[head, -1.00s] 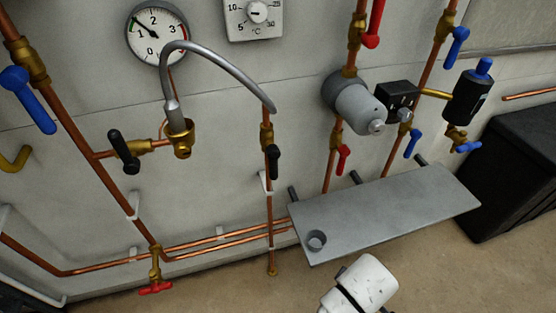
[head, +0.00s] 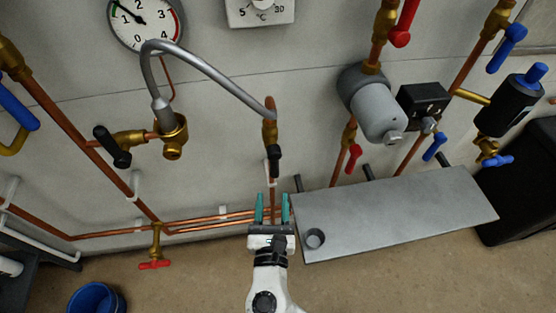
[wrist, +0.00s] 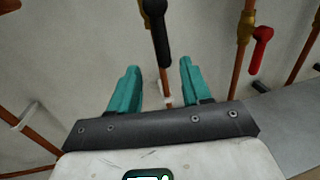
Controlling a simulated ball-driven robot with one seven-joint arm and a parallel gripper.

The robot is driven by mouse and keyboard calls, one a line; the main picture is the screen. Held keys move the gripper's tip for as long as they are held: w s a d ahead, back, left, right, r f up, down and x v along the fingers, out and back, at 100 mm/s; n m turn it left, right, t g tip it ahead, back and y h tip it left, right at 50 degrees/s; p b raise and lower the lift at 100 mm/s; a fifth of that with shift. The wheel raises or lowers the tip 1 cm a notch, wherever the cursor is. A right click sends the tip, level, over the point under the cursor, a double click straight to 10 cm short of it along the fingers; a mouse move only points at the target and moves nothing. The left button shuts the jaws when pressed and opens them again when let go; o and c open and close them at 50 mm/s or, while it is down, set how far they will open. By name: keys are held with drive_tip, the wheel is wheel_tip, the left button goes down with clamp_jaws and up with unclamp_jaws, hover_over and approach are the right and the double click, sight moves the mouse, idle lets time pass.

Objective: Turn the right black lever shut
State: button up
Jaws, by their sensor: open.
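The right black lever (head: 274,160) hangs down along the vertical copper pipe from a brass valve (head: 270,132) at the end of the grey hose (head: 205,65). In the wrist view the black lever (wrist: 156,35) shows at the top, beyond and roughly between my fingertips. My gripper (head: 272,197) is open and empty, with its teal fingers pointing up just below the lever, apart from it in the picture. The left black lever (head: 112,147) sits tilted on another brass valve at the left.
A grey pump (head: 372,105) juts from the wall. A blue bucket (head: 97,299) stands on the floor.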

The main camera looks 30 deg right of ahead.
sight(274, 171)
drive_tip(key=x, duration=1)
drive_tip(key=shift+w+d+p, duration=0.1)
drive_tip(key=shift+p, duration=0.25)
clamp_jaws()
